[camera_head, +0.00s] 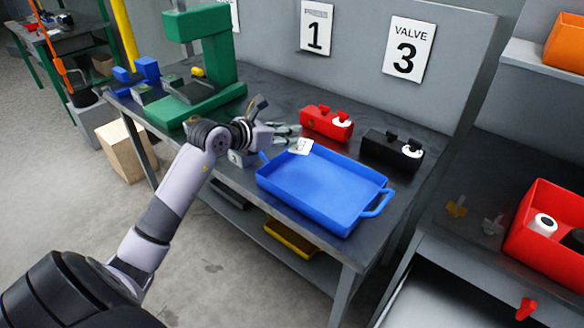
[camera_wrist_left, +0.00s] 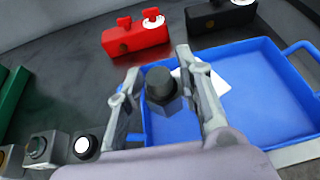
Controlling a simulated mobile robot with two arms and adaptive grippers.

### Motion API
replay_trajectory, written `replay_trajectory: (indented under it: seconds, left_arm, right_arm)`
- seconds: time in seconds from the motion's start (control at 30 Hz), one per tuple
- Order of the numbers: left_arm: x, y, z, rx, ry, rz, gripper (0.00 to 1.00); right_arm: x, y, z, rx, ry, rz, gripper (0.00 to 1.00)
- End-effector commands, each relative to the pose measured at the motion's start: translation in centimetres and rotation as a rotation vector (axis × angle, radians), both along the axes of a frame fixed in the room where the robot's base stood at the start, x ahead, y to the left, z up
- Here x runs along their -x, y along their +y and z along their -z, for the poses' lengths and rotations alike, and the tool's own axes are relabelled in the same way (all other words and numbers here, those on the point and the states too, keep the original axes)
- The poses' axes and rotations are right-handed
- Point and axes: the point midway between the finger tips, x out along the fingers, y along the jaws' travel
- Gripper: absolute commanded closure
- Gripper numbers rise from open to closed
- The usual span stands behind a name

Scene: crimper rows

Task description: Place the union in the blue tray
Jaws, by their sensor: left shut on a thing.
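The union (camera_wrist_left: 160,88), a dark grey round piece with a hex-like lower part, is between the fingers of my left gripper (camera_wrist_left: 163,92) in the left wrist view. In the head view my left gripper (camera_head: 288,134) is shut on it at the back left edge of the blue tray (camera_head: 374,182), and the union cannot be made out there. The blue tray also shows behind and below the union in the left wrist view (camera_wrist_left: 268,100). The tray holds only a white label (camera_head: 300,146) at its back left corner. My right gripper is not in view.
A red block (camera_head: 326,123) and a black block (camera_head: 391,153) stand behind the tray. A green press (camera_head: 212,75) stands at the left of the bench. Small grey fittings (camera_wrist_left: 42,148) lie left of the tray. A red bin (camera_head: 548,225) is at far right.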

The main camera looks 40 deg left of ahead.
Motion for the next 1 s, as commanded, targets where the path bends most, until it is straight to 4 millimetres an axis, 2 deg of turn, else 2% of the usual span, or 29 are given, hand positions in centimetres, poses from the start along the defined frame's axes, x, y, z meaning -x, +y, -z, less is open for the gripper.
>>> replay_trajectory:
  seconds: [0.1, 0.3, 0.47, 0.73, 1.0]
  left_arm:
    - [0.0, 0.0, 3.3, 0.005, 0.006, -0.001, 0.99]
    - [0.0, 0.0, 7.2, 0.002, 0.0, -0.002, 0.99]
    - [-0.1, 0.0, 8.4, 0.0, -0.002, 0.0, 0.99]
    - [-0.1, 0.0, 12.1, 0.001, -0.001, -0.001, 0.99]
    - [-0.1, 0.0, 12.5, -0.001, -0.003, 0.0, 0.99]
  right_arm:
    - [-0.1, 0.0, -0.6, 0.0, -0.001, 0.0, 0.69]
    - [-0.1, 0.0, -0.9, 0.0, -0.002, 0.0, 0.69]
    - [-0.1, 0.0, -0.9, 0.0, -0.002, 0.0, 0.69]
    - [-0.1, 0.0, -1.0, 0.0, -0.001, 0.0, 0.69]
    - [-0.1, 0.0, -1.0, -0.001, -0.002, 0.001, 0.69]
